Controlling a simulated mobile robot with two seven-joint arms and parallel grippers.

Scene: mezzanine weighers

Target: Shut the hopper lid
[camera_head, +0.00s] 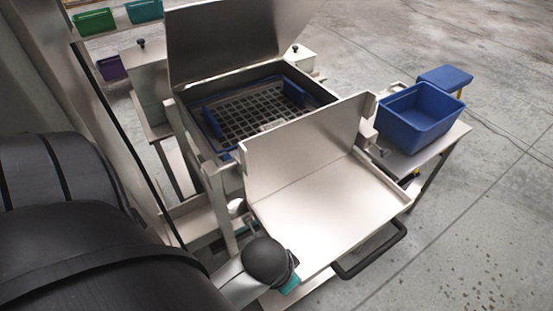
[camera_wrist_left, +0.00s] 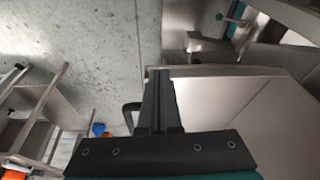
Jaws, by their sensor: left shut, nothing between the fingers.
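The hopper lid appears to be the raised steel panel (camera_head: 225,40) standing open, leaning back, at the rear of the hopper (camera_head: 180,105). The hopper mouth is uncovered and shows a dark grid (camera_head: 262,112) with blue edge pieces inside. My left gripper (camera_wrist_left: 158,75) shows in the wrist view, its fingers together and empty, beside what looks like the edge of the steel tray (camera_wrist_left: 225,72). In the head view I cannot make out its fingers. My right gripper is not in view.
A steel tray (camera_head: 315,205) with an upright back plate and black handle (camera_head: 370,252) stands in front of the hopper. A blue bin (camera_head: 418,118) is on a side table at the right. Green bins (camera_head: 95,22) sit at the upper left. The concrete floor is clear at far right.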

